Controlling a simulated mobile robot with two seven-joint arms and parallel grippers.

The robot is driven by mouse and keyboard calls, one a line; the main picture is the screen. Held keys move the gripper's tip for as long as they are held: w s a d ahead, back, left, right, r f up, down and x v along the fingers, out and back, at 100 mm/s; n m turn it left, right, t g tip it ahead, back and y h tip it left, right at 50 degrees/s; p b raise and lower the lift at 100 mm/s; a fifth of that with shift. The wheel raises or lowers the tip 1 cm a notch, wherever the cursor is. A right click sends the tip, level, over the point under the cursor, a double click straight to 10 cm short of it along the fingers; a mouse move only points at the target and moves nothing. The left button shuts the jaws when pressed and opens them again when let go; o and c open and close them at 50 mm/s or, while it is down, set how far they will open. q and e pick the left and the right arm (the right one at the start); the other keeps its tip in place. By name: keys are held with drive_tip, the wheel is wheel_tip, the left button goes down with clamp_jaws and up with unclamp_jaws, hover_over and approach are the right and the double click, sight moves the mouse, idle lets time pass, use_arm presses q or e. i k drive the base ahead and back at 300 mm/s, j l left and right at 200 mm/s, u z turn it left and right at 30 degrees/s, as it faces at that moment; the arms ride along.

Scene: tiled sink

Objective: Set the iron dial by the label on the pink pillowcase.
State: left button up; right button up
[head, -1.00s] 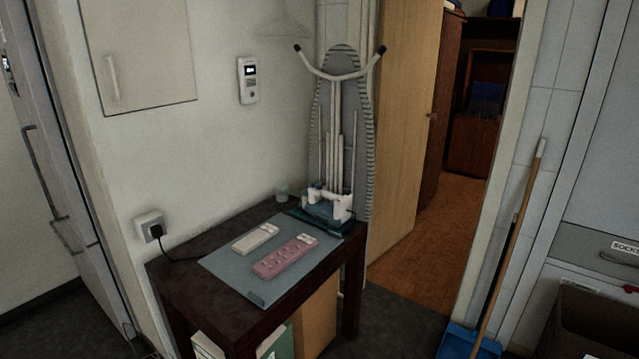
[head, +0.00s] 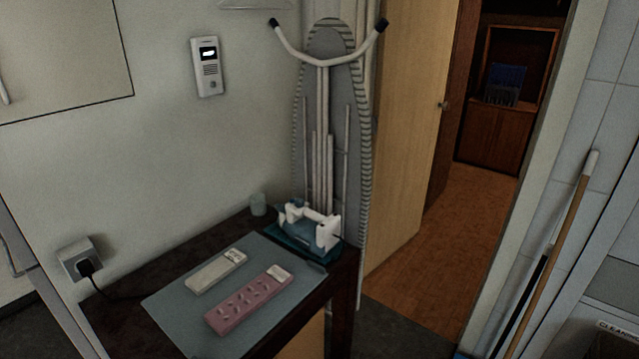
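The folded pink pillowcase (head: 247,301) lies on a grey-blue mat (head: 178,301) on the dark table. A small white label (head: 279,272) sits at its far right end; its print is too small to read. The iron (head: 312,228), white and teal, stands at the table's back right corner on a dark teal base. Its dial cannot be made out. A folded cream cloth (head: 216,272) with its own small label lies on the mat, left of the pillowcase. Neither of my grippers is in view.
The dark table (head: 120,310) stands against the wall. A socket with a black plug (head: 81,262) is at left, its cord running onto the table. A small cup (head: 258,204) stands behind the mat. A folded ironing board (head: 328,120) leans behind the iron. A doorway opens at right.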

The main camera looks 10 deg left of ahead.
sight(298, 202)
drive_tip(key=i+l+z, duration=0.1)
drive_tip(key=i+z, duration=0.15)
drive_tip(key=i, duration=1.05)
